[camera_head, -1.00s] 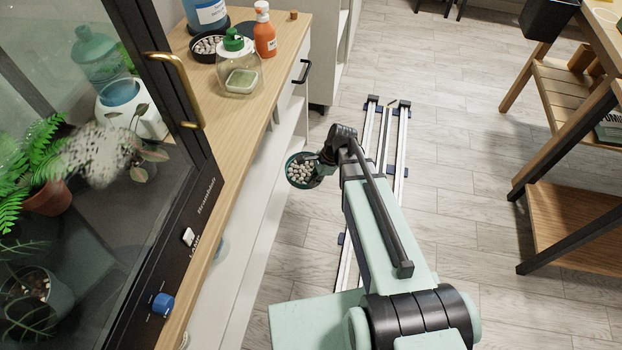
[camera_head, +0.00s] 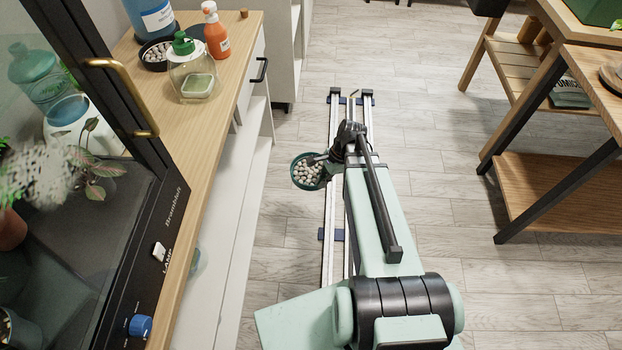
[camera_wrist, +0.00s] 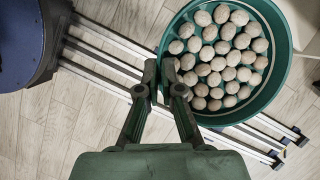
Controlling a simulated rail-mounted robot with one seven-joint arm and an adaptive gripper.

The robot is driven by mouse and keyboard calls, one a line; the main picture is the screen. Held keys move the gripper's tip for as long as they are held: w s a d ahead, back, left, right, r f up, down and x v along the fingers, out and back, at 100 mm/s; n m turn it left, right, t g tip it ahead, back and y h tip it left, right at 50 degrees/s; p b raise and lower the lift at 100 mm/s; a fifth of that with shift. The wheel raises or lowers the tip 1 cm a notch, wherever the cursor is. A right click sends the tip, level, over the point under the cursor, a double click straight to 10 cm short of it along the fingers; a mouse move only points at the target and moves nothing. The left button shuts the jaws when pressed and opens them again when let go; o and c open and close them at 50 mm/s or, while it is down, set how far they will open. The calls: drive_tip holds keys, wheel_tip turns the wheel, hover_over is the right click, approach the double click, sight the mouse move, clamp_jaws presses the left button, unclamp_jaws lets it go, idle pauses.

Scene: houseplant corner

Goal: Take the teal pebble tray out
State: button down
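The teal pebble tray (camera_head: 308,184) is a round dish full of pale pebbles. It hangs level in the air above the floor rails, left of my gripper (camera_head: 330,160). The tray also shows in the wrist view (camera_wrist: 279,97), at the upper right. There my gripper (camera_wrist: 165,72) has its fingers closed on the tray's near left rim. The pebbles lie inside the tray and none show outside it.
A glass cabinet (camera_head: 70,160) with a brass handle and plants stands at the left. The wooden counter (camera_head: 205,125) holds a glass jar (camera_head: 192,75), an orange bottle (camera_head: 215,32) and a black pebble tray (camera_head: 156,58). A wooden table (camera_head: 560,190) stands at right. Open floor (camera_head: 430,180) lies between.

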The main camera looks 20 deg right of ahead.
drive_tip(key=s+d+p, duration=0.1)
drive_tip(key=s+d, duration=0.1)
drive_tip(key=d, duration=0.3)
drive_tip(key=shift+s+d, duration=0.25)
drive_tip(key=shift+d, duration=0.05)
drive_tip(key=shift+a, duration=0.1)
